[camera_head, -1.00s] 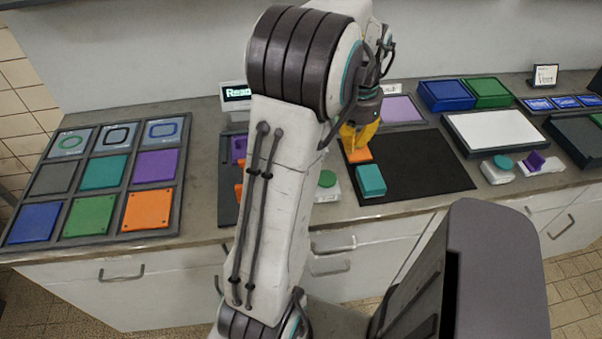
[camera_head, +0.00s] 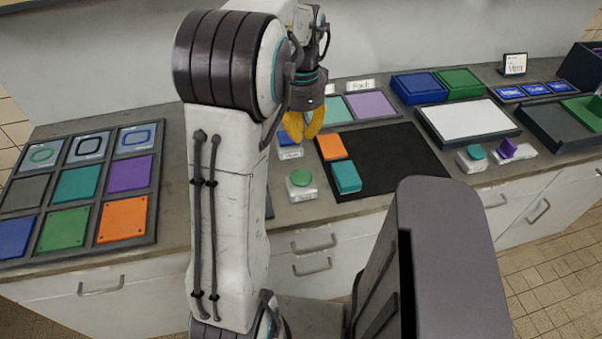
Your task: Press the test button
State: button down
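A green round button (camera_head: 300,178) on a white base stands at the counter's front edge, right of my arm. A teal round button (camera_head: 475,152) on a white base stands farther right, in front of the white panel. I cannot read which one is the test button. My gripper (camera_head: 303,132) has yellow fingers, slightly apart with nothing seen between them. It hangs behind the green button and left of the black mat, apart from both buttons.
The black mat (camera_head: 400,160) bears an orange block (camera_head: 331,146) and a teal block (camera_head: 346,177) at its left side. A framed board of coloured tiles (camera_head: 158,195) lies at left. My arm hides the counter between.

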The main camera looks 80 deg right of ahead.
aim_at(302, 179)
jog(key=shift+m, duration=0.5)
jog(key=shift+f, duration=0.1)
notch_tip(302, 179, down, 14)
jog(key=shift+r, duration=0.1)
dwell(0.7)
dwell(0.3)
